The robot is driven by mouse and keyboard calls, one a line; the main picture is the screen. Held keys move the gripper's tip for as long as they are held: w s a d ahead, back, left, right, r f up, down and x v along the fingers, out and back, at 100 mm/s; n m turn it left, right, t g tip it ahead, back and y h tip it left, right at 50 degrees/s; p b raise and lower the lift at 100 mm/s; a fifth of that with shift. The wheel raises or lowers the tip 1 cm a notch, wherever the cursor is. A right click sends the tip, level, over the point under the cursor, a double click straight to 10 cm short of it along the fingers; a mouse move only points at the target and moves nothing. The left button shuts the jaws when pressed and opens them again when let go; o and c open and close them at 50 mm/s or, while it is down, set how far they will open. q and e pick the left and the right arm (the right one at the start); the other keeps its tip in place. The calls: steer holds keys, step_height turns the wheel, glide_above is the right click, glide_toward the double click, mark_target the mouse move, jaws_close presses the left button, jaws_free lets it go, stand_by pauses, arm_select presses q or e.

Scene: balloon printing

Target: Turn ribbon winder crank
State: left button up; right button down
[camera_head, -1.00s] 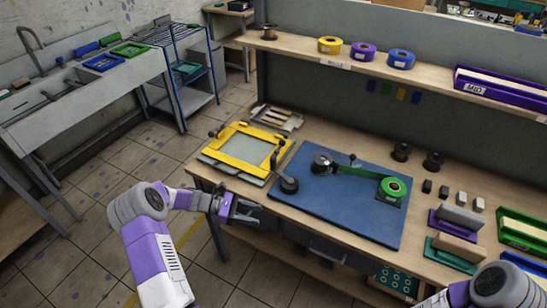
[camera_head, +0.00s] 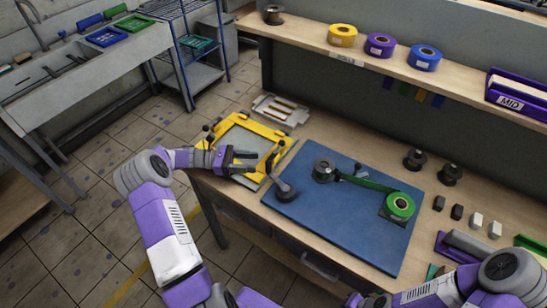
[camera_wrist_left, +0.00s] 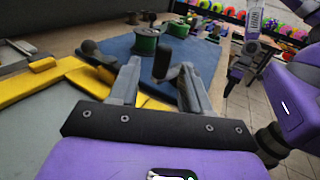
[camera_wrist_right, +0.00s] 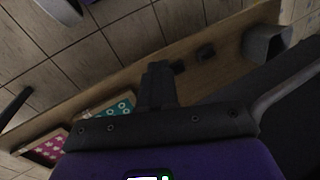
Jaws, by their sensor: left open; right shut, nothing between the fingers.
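The ribbon winder crank (camera_head: 284,190) is a dark grey round hub with an arm and upright handle, at the left edge of the blue mat (camera_head: 330,222). A green ribbon (camera_head: 365,182) runs from a dark reel (camera_head: 323,171) to a green spool (camera_head: 399,206) on the mat. My left gripper (camera_head: 255,162) is open over the yellow frame, just left of the crank handle and apparently apart from it. In the left wrist view the black handle (camera_wrist_left: 162,59) shows between the open fingers, ahead of them.
The yellow screen frame (camera_head: 278,134) lies beneath my left gripper, with black knobs. Two dark spools (camera_head: 449,174) and small blocks (camera_head: 457,212) stand right of the mat. A shelf (camera_head: 300,32) with ribbon rolls (camera_head: 380,45) runs above the back.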

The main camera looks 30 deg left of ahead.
mark_target(269, 164)
arm_select(q)
steer(key=x, duration=0.6)
steer(key=shift+d+r, duration=0.1)
steer(key=shift+d, duration=0.35)
jaws_close()
